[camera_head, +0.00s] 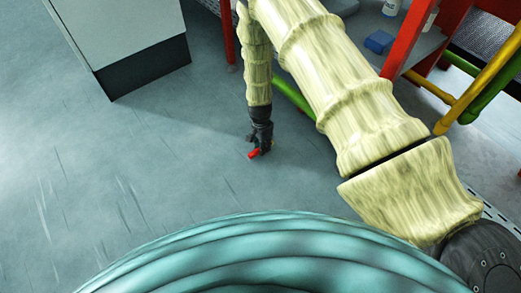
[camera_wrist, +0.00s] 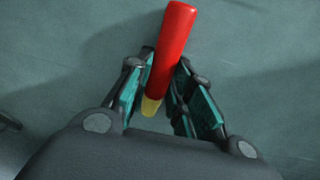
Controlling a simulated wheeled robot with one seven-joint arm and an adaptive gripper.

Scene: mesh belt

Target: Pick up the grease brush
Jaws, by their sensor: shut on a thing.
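The grease brush (camera_wrist: 173,45) has a red handle and a yellowish end. In the wrist view it stands out lengthwise between the fingers of my gripper (camera_wrist: 170,95), with its yellowish end near the palm. The fingers, with teal pads, are closed around it. In the head view my gripper (camera_head: 257,146) hangs pointing down at the end of my arm, and the red part of the brush (camera_head: 253,155) shows at its fingertips. The wrist view shows only grey floor behind the brush. I cannot tell exactly how high the brush is above the floor.
A pale cabinet with a dark base (camera_head: 148,70) stands at upper left. At upper right are a red frame (camera_head: 420,45), yellow and green rails (camera_head: 490,70), a blue object (camera_head: 379,41) and a white bottle (camera_head: 391,7). The floor (camera_head: 100,190) at left is clear.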

